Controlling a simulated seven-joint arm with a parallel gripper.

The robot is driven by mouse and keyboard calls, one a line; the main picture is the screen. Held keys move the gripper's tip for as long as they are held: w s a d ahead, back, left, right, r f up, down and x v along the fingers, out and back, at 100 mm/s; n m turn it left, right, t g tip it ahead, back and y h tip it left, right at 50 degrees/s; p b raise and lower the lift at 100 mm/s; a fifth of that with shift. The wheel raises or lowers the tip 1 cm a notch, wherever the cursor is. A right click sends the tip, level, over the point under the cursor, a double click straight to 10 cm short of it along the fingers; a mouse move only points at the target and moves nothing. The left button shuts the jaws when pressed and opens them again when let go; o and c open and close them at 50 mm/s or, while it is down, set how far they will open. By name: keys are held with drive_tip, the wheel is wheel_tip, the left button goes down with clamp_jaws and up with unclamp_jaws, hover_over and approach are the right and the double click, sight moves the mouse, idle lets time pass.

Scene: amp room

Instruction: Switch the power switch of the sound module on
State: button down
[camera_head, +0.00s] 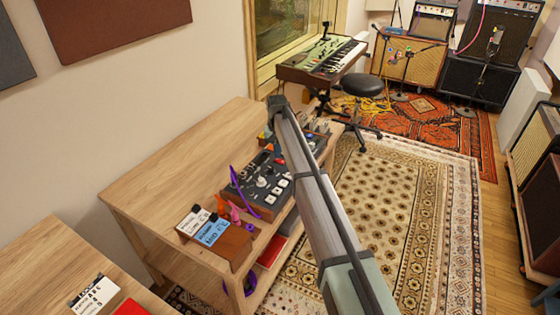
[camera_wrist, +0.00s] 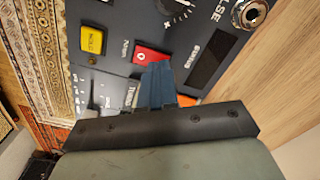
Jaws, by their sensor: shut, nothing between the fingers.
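A dark grey panel (camera_wrist: 125,25), which looks like the sound module, fills much of the wrist view. It carries a yellow button (camera_wrist: 92,40), a knob with white marks and a silver socket (camera_wrist: 250,13). A red switch or button (camera_wrist: 147,54) with a pale mark sits near its middle, and I take it for the power switch. My gripper (camera_wrist: 158,68) is shut and empty, its blue-grey fingertips at the red part's lower edge and partly covering it. I cannot tell whether they touch. In the head view my arm hides the gripper.
In the head view, dark gear with knobs and white buttons (camera_head: 235,190) sits on a wooden table (camera_head: 180,150). A keyboard (camera_head: 335,56) and black stool (camera_head: 361,85) stand farther back.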

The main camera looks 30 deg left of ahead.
drive_tip(key=shift+f, duration=0.65)
idle(0.5)
drive_tip(key=shift+r, duration=0.1)
drive_tip(key=shift+r, duration=3.4)
